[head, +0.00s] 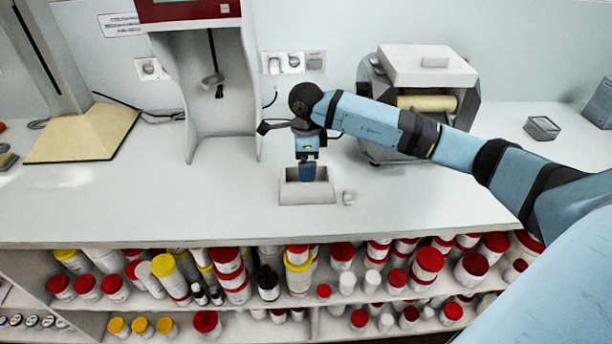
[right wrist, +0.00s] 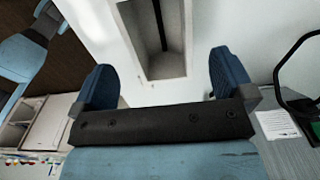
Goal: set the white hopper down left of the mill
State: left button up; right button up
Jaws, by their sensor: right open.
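The white hopper (head: 307,196) is a small open box on the counter, left of and in front of the mill (head: 420,80). The mill is grey with a pale roller and a white block on top. My right gripper (head: 307,176) points down at the hopper, its fingers overlapping the opening in the head view. In the right wrist view the hopper (right wrist: 170,66) lies between and beyond the open fingers, with a dark slot inside. I cannot tell whether the fingers touch it. My left gripper is not in view.
A small white piece (head: 347,198) lies just right of the hopper. A tall grey stand with a red panel (head: 190,10) is behind on the left. The front counter (head: 200,200) is clear on the left, above shelves of jars.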

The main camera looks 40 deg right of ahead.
notch_tip(320, 180, up, 5)
jog(key=s+a+f+m+t+y, duration=0.15)
jog(key=s+a+m+y, duration=0.35)
jog(key=a+y, duration=0.65)
jog(key=s+a+f+m+t+y, duration=0.1)
jog(key=s+a+f+m+y, duration=0.2)
jog(key=s+a+y, duration=0.85)
notch_tip(320, 180, down, 9)
jog(key=w+d+m+t+h, duration=0.2)
jog(key=m+t+h, duration=1.2)
jog(key=m, duration=1.2)
jog(key=s+d+f+m+g+h, duration=0.1)
jog(key=s+f+m+g+h, duration=0.1)
jog(key=s+f+m, duration=0.3)
jog(key=s+d+f+m+g+h, duration=0.2)
jog(key=s+f+m+g+h, duration=0.1)
jog(key=s+f+m, duration=0.2)
notch_tip(320, 180, down, 4)
jog(key=shift+s+d+f+m+g+h, duration=0.15)
jog(key=shift+s+d+m+g+h, duration=0.2)
jog(key=shift+s, duration=0.9)
